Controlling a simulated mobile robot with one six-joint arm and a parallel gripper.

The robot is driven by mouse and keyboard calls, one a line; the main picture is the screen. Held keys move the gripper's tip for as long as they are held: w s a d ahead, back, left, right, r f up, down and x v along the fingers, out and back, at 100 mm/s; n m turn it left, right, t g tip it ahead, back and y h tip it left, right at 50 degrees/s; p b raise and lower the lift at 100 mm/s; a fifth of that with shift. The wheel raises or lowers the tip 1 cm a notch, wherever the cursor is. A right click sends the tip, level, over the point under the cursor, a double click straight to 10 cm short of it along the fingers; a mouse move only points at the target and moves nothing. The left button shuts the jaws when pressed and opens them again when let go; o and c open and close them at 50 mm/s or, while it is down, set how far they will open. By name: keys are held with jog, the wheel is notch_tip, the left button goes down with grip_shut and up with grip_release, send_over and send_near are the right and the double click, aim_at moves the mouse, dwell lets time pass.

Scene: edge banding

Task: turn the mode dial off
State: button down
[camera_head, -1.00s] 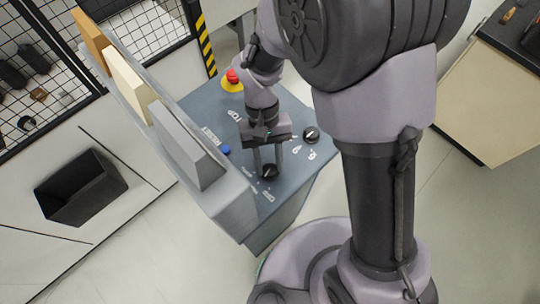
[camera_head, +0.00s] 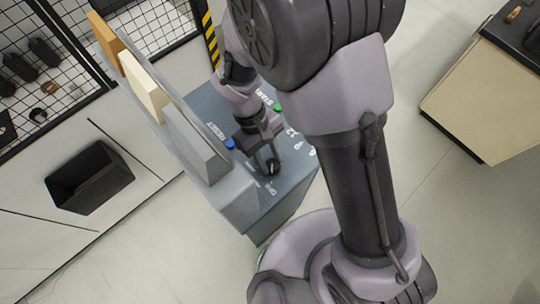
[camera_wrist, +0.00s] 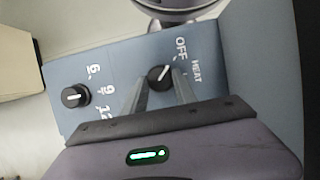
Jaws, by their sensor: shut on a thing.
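The black mode dial (camera_wrist: 160,77) sits on the blue-grey panel, with OFF and HEAT printed at its upper right in the wrist view. Its white pointer line slants up and right, towards the side with these labels; the exact mark it meets is hard to tell. My gripper (camera_wrist: 159,85) is shut on the dial, one finger on each side. In the head view the dial (camera_head: 271,167) shows at the lower end of my gripper (camera_head: 265,163), partly covered by the fingers.
A second black dial (camera_wrist: 75,96) with numbers stands to the left in the wrist view. A blue RESET button (camera_head: 230,144) and a green button (camera_head: 278,107) are on the panel (camera_head: 293,180). Upright slabs (camera_head: 196,145) stand on the left; a black bin (camera_head: 89,178) lies beyond.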

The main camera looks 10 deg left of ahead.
dwell(0.3)
jog(key=c, duration=1)
grip_release()
jog(key=shift+o, duration=0.2)
jog(key=shift+r, duration=0.1)
jog(key=p+v, duration=0.4)
jog(key=v, duration=1.3)
jog(key=shift+r, duration=0.2)
